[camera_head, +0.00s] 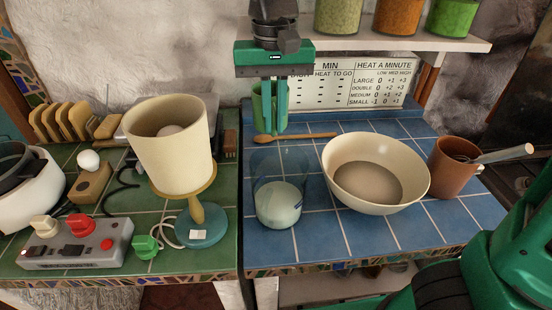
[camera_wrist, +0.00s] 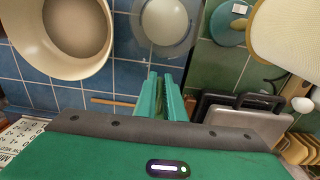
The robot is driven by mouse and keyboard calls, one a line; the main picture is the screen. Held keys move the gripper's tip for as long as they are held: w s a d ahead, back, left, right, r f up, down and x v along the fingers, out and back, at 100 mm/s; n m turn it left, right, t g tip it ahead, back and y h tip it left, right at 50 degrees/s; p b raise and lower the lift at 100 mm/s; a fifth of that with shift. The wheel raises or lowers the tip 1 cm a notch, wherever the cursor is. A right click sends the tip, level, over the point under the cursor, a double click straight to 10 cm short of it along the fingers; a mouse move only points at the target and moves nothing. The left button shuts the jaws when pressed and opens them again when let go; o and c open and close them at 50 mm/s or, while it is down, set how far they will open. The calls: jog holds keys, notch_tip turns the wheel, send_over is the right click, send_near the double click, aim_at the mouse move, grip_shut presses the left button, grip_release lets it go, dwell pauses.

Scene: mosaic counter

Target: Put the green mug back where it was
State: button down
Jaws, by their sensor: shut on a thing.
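The green mug (camera_head: 257,108) stands out only partly at the back left of the blue-tiled counter, mostly hidden behind my fingers. My gripper (camera_head: 274,130) points down there, with its green fingers shut on the mug. In the wrist view, a piece of the mug (camera_wrist: 174,104) shows green between the fingers (camera_wrist: 164,88). Which part of the mug is held, and whether its base touches the counter, I cannot tell.
A wooden spoon (camera_head: 310,135) lies close by the fingertips. A glass with white contents (camera_head: 279,205), a cream bowl (camera_head: 410,185) and a brown mug (camera_head: 450,175) stand on the blue tiles (camera_head: 330,245). A lamp (camera_head: 170,150) stands left. A jar shelf (camera_head: 400,42) overhangs behind.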

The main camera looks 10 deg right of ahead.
jog(key=f, duration=1.1)
jog(key=shift+d+f, duration=0.15)
jog(key=shift+d, duration=0.1)
jog(key=c, duration=1.9)
grip_release()
jog(key=shift+f, duration=0.1)
jog(key=shift+o, duration=0.2)
notch_tip(320, 180, up, 12)
jog(key=shift+s, duration=0.2)
